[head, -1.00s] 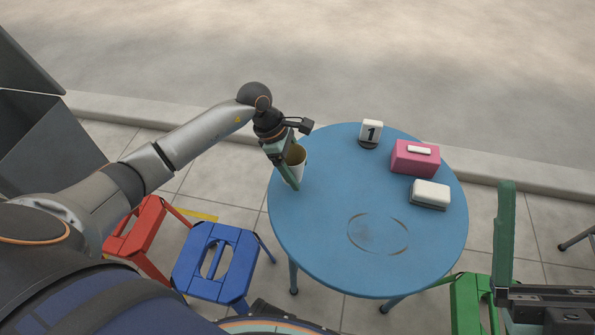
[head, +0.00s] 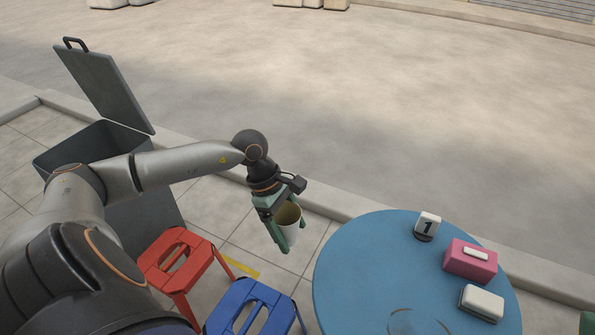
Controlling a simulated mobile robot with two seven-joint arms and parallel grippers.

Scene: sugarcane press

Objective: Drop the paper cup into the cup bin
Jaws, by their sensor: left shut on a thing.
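The paper cup (head: 292,231) is white outside with a tan inside, and it is nearly upright. My left gripper (head: 284,232) is shut on it, with green fingers on either side. The cup is held in the air just left of the blue table's edge. A grey bin (head: 148,208) with its lid (head: 103,84) raised stands at the left, partly behind my left arm. I cannot tell from any marking that it is the cup bin. My right gripper is not in view.
A red stool (head: 180,258) and a blue stool (head: 250,305) stand between bin and table.

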